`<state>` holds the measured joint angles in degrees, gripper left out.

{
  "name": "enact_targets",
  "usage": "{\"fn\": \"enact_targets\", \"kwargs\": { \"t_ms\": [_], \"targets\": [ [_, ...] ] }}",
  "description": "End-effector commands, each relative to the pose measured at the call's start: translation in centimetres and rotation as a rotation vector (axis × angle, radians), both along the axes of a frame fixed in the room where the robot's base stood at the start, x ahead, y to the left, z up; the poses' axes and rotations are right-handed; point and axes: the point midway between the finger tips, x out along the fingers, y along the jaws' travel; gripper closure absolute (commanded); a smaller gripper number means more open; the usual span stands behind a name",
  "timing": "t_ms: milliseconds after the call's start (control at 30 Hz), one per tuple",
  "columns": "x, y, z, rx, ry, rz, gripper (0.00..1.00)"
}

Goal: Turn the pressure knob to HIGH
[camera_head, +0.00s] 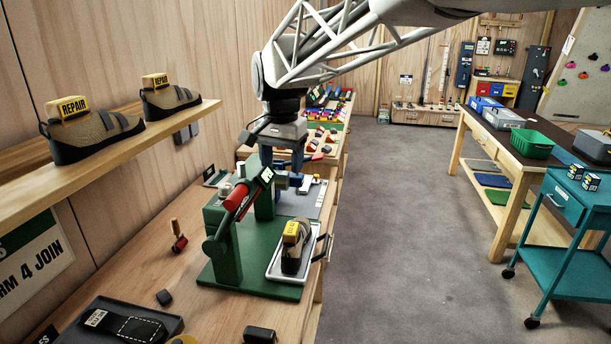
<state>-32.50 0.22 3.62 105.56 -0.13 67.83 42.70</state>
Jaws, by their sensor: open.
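A green press (226,240) stands on the wooden bench, with a red cylinder (238,198) across its top. A small dark plate with a pale mark (266,176) sits at the cylinder's upper right end. I cannot clearly make out the pressure knob or its HIGH mark; my gripper and the press frame cover part of that area. My gripper (284,172) points down just behind and to the right of the plate. It is open, its fingers are small and partly hidden, and I cannot tell whether it touches anything.
A shoe with a yellow tag (295,240) sits in a tray (315,262) at the press's right. A shelf (130,135) with two shoes marked REPAIR overhangs at left. A dark tray (165,322) lies at the front. Open floor (400,200) is right of the bench.

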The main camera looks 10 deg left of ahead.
Motion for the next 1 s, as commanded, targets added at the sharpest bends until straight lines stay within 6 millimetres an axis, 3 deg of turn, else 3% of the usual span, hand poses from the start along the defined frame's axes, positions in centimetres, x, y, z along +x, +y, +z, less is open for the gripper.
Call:
{"fn": "enact_targets", "kwargs": {
  "t_ms": [33, 200, 433, 600, 1000],
  "targets": [
    [0.4, 1.9, -0.1, -0.002, 0.005, 0.000, 0.36],
    [1.2, 7.7, -0.5, -0.011, 0.023, -0.015, 0.36],
    [1.6, 13.4, -1.1, -0.020, 0.038, -0.033, 0.36],
    [1.6, 15.1, -1.2, -0.022, 0.042, -0.040, 0.36],
    [1.6, 15.2, -1.3, -0.023, 0.042, -0.041, 0.36]
  ]
}}
